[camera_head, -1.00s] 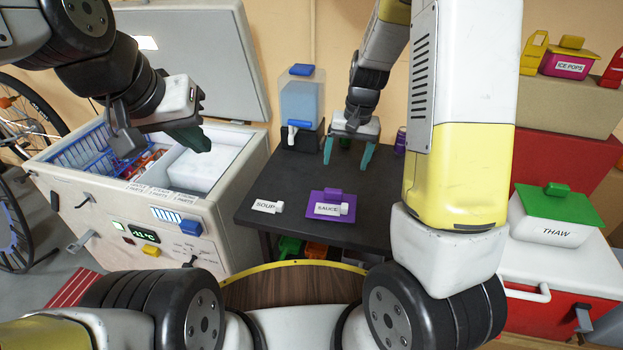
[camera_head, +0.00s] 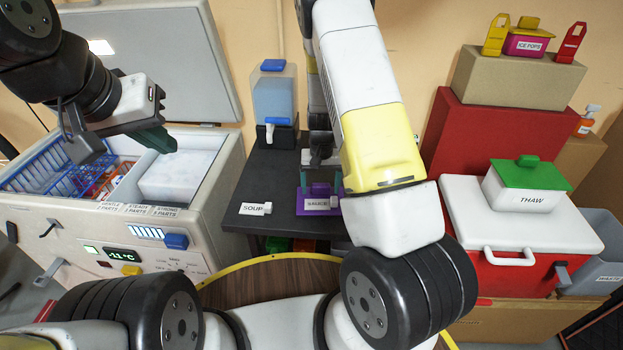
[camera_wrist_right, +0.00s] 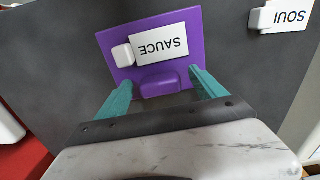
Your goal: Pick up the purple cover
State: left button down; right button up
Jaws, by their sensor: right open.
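The purple cover (camera_head: 304,206) lies flat on the dark table, with a raised purple handle and a white SAUCE label on it. In the right wrist view the cover (camera_wrist_right: 193,57) is right in front of my right gripper (camera_wrist_right: 162,90), and its handle (camera_wrist_right: 158,83) sits between the two teal fingertips. The right gripper is open, and I cannot tell whether the fingers touch the cover. In the head view my right arm hides part of the cover and most of the gripper (camera_head: 320,182). My left gripper (camera_head: 155,138) is over the open freezer, away from the cover; its jaw opening is unclear.
A SOUP label (camera_head: 252,208) lies left of the cover on the dark table (camera_head: 262,178). A blue dispenser (camera_head: 274,98) stands at the table's back. The open white freezer (camera_head: 222,180) is at left; a red cooler (camera_head: 520,278) with a THAW box (camera_head: 524,190) is at right.

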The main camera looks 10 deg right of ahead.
jog(key=shift+f, duration=0.3)
jog(key=c, duration=1.5)
jog(key=shift+o, duration=0.2)
jog(key=shift+r, duration=0.1)
